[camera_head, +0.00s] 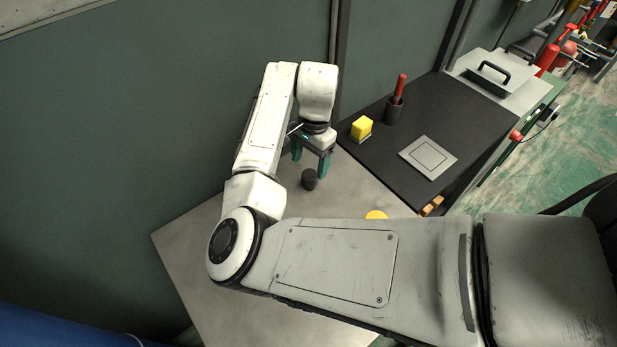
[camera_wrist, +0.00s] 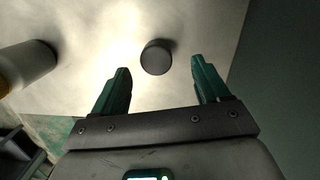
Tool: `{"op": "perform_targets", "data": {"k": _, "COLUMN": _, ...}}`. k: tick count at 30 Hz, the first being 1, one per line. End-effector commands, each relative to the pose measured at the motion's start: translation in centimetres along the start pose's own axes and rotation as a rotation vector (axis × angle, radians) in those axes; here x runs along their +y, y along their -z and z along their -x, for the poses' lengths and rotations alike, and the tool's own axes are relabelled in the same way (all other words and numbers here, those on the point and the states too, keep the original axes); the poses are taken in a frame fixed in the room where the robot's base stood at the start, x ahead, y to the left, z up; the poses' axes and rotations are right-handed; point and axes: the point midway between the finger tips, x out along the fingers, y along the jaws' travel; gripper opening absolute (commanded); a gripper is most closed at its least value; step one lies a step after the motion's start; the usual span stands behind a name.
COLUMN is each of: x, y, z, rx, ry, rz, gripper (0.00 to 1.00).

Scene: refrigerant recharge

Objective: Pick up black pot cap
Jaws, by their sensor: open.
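The black pot cap (camera_head: 310,179) is a small dark cylinder standing on the light metal table. In the wrist view the cap (camera_wrist: 156,58) shows as a dark round top, beyond the fingertips and roughly between their lines. My gripper (camera_head: 311,166) has teal fingers and is just above and beside the cap in the head view. In the wrist view my gripper (camera_wrist: 158,68) is open, with nothing between its fingers. I see no contact between the fingers and the cap.
A pale cylinder with a yellow end (camera_wrist: 28,66) stands left in the wrist view. A green wall (camera_head: 130,130) stands behind my arm.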

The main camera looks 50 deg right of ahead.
Motion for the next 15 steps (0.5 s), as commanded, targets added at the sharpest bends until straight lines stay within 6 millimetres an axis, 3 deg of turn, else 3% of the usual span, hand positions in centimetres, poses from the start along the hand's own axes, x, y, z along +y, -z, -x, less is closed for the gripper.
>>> {"op": "perform_targets", "data": {"k": 15, "x": 0.4, "y": 0.0, "z": -5.3, "rx": 0.000, "ry": 0.000, "rz": 0.001, "gripper": 0.75}}
